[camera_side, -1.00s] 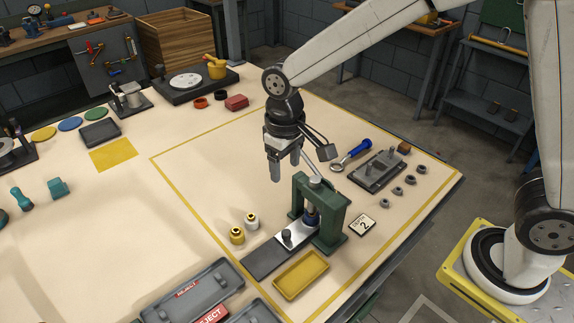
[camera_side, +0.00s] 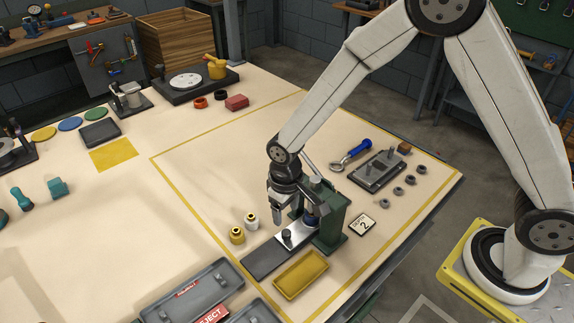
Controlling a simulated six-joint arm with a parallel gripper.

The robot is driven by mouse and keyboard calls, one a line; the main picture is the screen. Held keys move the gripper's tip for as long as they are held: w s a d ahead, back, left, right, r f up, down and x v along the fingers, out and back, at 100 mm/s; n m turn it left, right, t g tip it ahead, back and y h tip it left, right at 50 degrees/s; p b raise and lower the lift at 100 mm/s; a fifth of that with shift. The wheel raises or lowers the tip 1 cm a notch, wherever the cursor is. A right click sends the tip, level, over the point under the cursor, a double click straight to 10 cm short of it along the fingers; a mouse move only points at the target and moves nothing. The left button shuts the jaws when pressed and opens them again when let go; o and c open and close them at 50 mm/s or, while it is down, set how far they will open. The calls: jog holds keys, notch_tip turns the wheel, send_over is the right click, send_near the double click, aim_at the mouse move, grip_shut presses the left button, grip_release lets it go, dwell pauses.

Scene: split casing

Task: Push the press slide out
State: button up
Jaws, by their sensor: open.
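The press is a green frame (camera_side: 333,216) standing on the table. Its slide is a silver plate (camera_side: 297,236) with a dark knob (camera_side: 287,236) on top, and it reaches out of the frame's left side onto a dark track (camera_side: 266,259). My gripper (camera_side: 283,220) is open and empty, pointing down just above and behind the knob, beside the press's left side. I cannot tell whether a finger touches the slide. My wrist hides part of the press's upper left and the ram.
A yellow tray (camera_side: 300,274) lies in front of the slide. A brass part (camera_side: 237,236) and a silver-topped part (camera_side: 252,221) stand to its left. A number card (camera_side: 362,224) lies right of the press. Grey reject trays (camera_side: 200,290) are at the front left.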

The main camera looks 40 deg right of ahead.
aim_at(286, 232)
jog(key=shift+f, duration=0.15)
jog(key=shift+f, duration=3.7)
jog(key=shift+c, duration=0.2)
grip_shut()
